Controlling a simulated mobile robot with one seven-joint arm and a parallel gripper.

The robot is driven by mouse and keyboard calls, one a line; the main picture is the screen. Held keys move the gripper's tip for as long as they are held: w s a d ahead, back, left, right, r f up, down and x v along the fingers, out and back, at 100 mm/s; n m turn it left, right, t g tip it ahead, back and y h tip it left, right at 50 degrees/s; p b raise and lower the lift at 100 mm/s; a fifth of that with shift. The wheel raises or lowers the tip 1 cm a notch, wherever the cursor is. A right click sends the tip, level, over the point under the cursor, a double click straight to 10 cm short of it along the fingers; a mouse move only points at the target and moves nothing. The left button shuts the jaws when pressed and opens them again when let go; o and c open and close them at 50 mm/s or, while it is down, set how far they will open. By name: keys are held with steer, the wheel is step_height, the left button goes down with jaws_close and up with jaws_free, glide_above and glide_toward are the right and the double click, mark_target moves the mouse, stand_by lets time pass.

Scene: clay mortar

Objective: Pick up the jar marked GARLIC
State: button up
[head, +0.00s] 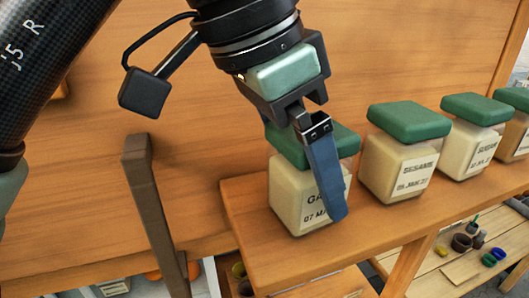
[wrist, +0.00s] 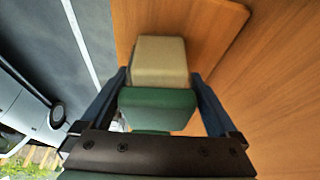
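The GARLIC jar (head: 288,198) has a cream body and a green lid and stands upright on the wooden shelf (head: 275,262), near its left end. Its label is partly covered, with only "GA" and part of a date showing. My gripper (head: 318,185) is above it, with one blue finger reaching down in front of the label; the other finger is hidden in the head view. In the wrist view the jar (wrist: 158,62) lies between both fingers of my gripper (wrist: 158,78), with narrow gaps at its sides. The gripper looks open around the jar.
A SESAME jar (head: 393,170) stands close to the right, then a jar marked SUGAR (head: 470,145) and another green-lidded jar (head: 516,132). A wooden panel (head: 400,50) rises behind. A brown upright bar (head: 152,190) is at left. A lower table (head: 450,272) holds small pots.

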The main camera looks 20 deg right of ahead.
steer(key=shift+w, duration=0.1)
steer(key=c, duration=0.5)
steer(key=shift+a+r, duration=0.1)
steer(key=c, duration=0.7)
steer(key=shift+c, duration=0.6)
